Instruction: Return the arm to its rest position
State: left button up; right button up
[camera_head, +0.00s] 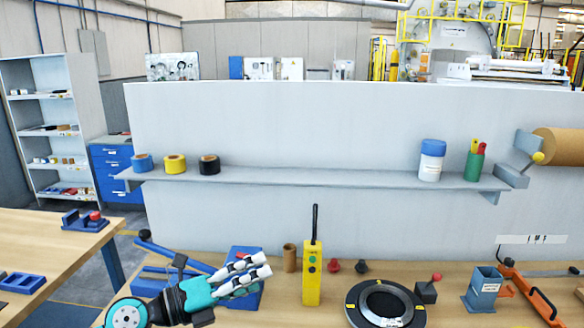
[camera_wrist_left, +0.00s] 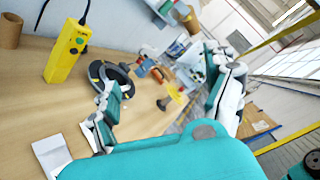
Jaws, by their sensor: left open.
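My left gripper (camera_head: 256,269) is open, with teal housing and pale fingers, low in the head view. It appears empty. Its fingers point right, toward the yellow control box (camera_head: 311,275) with its black antenna, and overlap a blue thing behind them in the picture. In the left wrist view the yellow box (camera_wrist_left: 68,50) stands at the upper left. The black ring-shaped coil (camera_head: 385,306) lies on the wooden workbench (camera_head: 335,290), right of the box.
A brown cardboard tube (camera_head: 290,257) stands by the box, near small red and dark knobs. A blue holder (camera_head: 483,289) and an orange tool (camera_head: 530,290) are at the right.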

pick_arm(q)
jog(key=s+a+n+t+y, duration=0.1)
jog(key=a+n+t+y, duration=0.4)
jog(key=n, duration=0.5)
jog(key=a+n+t+y, duration=0.3)
jog(key=n+t+y, duration=0.1)
jog(key=n+t, duration=0.4)
jog(key=s+a+f+n+g+y, duration=0.35)
jog(key=a+f+n+y, duration=0.25)
jog(key=f+n+y, duration=0.4)
jog(key=s+a+f+n+g+h, duration=0.1)
jog(key=s+a+f+n+g, duration=0.1)
jog(key=s+f+n+g, duration=0.55)
jog(key=s+d+f+m+g+h, duration=0.1)
jog(key=s+f+g, duration=0.4)
jog(key=s, duration=0.4)
jog(key=s+d+f+m+g+h, duration=0.1)
jog(key=s+d+f+g, duration=0.1)
jog(key=s+f, duration=0.55)
jog(key=s+f+g+b, duration=0.25)
jog(key=f+b, duration=0.35)
jog(key=f, duration=2.5)
jog(key=s+a+f+b, duration=0.3)
jog(key=s+f+b, duration=0.1)
jog(key=s+f, duration=1.2)
notch_tip(320, 180, down, 3)
jog(key=shift+s+f, duration=0.2)
jog(key=shift+s, duration=0.2)
